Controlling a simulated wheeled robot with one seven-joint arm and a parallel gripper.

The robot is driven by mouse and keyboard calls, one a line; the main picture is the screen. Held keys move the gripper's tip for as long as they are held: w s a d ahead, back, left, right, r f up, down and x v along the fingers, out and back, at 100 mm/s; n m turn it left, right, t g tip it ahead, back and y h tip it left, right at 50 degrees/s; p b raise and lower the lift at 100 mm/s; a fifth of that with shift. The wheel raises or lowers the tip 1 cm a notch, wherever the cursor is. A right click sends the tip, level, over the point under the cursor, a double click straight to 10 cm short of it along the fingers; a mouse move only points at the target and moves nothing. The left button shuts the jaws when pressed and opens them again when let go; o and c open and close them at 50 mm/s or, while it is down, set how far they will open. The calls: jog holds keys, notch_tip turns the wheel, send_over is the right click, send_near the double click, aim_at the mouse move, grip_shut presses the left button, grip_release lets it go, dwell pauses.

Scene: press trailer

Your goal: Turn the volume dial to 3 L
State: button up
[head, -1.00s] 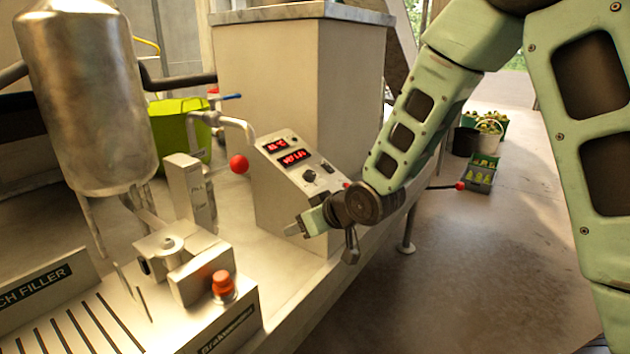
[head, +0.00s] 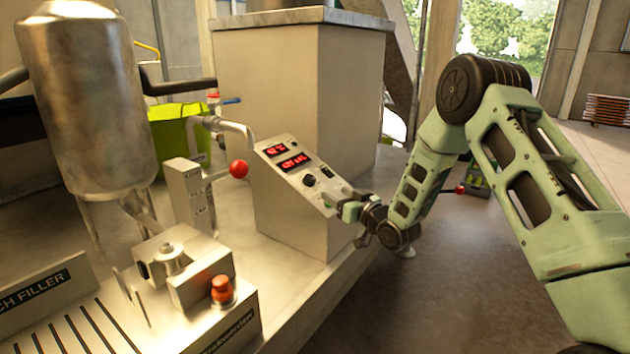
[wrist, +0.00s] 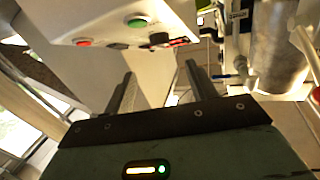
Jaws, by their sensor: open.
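The filler's sloped control panel (head: 290,180) shows in the head view with two red lit displays (head: 285,156) and a dark round dial (head: 309,180) below them. A smaller control sits beside the dial; I cannot read the panel's labels or which volume is set. My gripper (head: 333,196) is at the panel's lower right, close to its face, empty. In the wrist view my gripper (wrist: 160,68) has its two fingers apart. Beyond them the panel edge shows a green button (wrist: 138,22), a red button (wrist: 83,42) and a black knob (wrist: 158,38).
A red ball-ended lever (head: 239,169) stands left of the panel. A steel cylinder (head: 85,100) and a filler block with a red button (head: 221,289) are at the left. A lime-green tub (head: 180,130) is behind.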

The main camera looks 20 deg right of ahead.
aim_at(312, 180)
jog(key=p+x, duration=0.1)
jog(key=x, duration=1)
jog(key=shift+w+p, duration=0.15)
jog(key=shift+p, duration=0.15)
jog(key=shift+a, duration=0.1)
jog(key=c, duration=1)
